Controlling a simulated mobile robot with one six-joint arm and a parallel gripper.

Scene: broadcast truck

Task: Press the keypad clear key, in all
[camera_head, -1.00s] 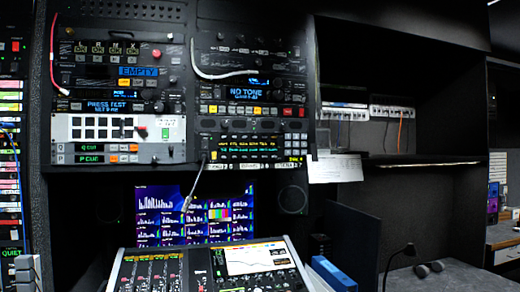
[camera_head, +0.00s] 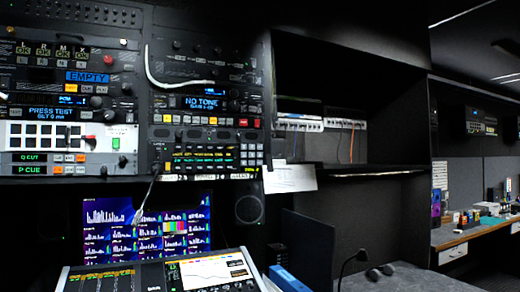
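A keypad (camera_head: 251,155), a small block of pale keys, sits at the right end of a rack panel in the upper middle of the head view. Its key labels are too small to read, so I cannot tell which key is clear. Left of it on the same panel is a display with yellow-green and cyan text (camera_head: 203,156). My gripper is not in view.
Above the keypad is a unit whose display reads NO TONE (camera_head: 200,103). A white cable (camera_head: 152,68) loops over the rack. Below are a monitor (camera_head: 148,225) and a sloping console (camera_head: 160,274). A paper sheet (camera_head: 290,178) hangs right of the rack. A grey worktop (camera_head: 400,278) lies lower right.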

